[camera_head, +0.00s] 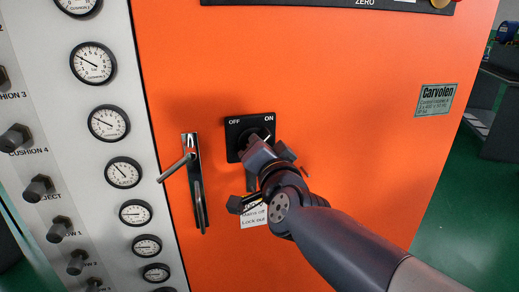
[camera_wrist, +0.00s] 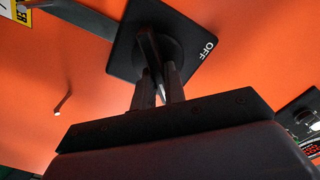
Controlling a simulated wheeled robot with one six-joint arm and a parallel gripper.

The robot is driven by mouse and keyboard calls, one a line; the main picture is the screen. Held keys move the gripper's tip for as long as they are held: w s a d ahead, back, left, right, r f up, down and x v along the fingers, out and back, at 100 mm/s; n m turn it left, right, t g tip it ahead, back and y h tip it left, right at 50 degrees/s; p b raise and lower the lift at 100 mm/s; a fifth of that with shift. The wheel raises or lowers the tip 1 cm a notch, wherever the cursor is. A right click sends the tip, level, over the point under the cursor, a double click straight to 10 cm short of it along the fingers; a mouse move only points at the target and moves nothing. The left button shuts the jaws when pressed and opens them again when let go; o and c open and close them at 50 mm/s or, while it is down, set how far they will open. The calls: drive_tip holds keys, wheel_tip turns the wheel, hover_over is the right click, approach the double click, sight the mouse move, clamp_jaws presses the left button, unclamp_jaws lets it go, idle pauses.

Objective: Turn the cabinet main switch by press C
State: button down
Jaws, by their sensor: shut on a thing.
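The main switch is a black square plate (camera_head: 235,127) marked OFF and ON on the orange cabinet door (camera_head: 340,100). My gripper (camera_head: 254,146) reaches it from the lower right and covers most of its knob in the head view. In the wrist view the plate (camera_wrist: 190,67) shows the word OFF at its right. The dark knob (camera_wrist: 147,45) stands out from the round middle of the plate. My gripper's two fingers (camera_wrist: 158,88) are shut on the knob. Which mark the knob points to cannot be told.
A metal door handle (camera_head: 196,180) sticks out just left of the switch. A white lock-out label (camera_head: 254,217) is below, partly behind my arm. Gauges (camera_head: 108,122) and dark knobs (camera_head: 38,188) line the pale panel at left. The door's right side is clear around the Carvolen plate (camera_head: 436,100).

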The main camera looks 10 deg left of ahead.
idle(0.4)
drive_tip(key=c, duration=1.5)
unclamp_jaws()
drive_tip(key=shift+o, duration=0.2)
drive_tip(key=p+v, duration=0.3)
drive_tip(key=v, duration=0.8)
drive_tip(key=shift+w+a, duration=0.1)
